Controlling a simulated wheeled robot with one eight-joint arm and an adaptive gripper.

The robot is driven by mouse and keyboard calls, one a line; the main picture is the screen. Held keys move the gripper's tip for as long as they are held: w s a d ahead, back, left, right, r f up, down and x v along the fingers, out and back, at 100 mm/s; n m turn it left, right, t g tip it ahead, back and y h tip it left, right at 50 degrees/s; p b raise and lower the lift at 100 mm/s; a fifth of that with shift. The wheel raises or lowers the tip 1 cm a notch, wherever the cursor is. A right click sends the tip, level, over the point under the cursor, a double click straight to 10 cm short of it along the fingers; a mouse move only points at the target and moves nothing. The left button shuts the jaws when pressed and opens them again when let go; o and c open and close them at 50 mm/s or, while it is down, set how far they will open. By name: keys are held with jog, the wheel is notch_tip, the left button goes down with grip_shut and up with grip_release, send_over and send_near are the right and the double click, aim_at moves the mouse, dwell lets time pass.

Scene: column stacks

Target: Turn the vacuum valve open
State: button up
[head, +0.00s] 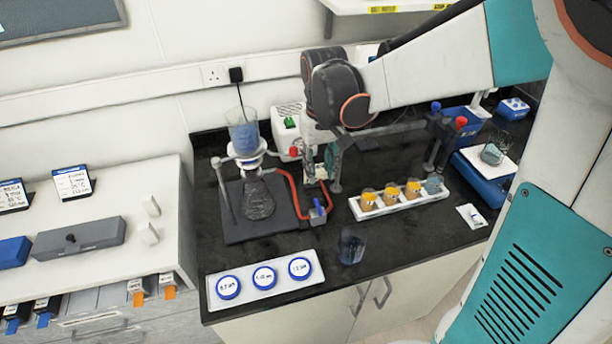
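The vacuum valve (318,211) is a small grey block with an upright blue lever on the dark bench, at the end of a red hose (291,196). The hose loops from the filter flask (258,198), which stands on a dark base under a funnel of blue liquid (242,131). My gripper (322,180) hangs from the black wrist, above and behind the valve in the picture. It appears apart from the lever. Its fingers blend with the parts behind them, so their opening is unclear.
A white rack (399,205) with several orange-filled jars stands right of the valve. A glass beaker (351,247) stands in front. A white tray (244,294) with three blue-rimmed discs lies at the front left. A white pump (287,128) stands behind.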

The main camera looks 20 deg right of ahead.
aim_at(318, 205)
notch_tip(318, 205, down, 13)
jog(key=b, duration=0.3)
jog(key=shift+r, duration=0.1)
grip_shut()
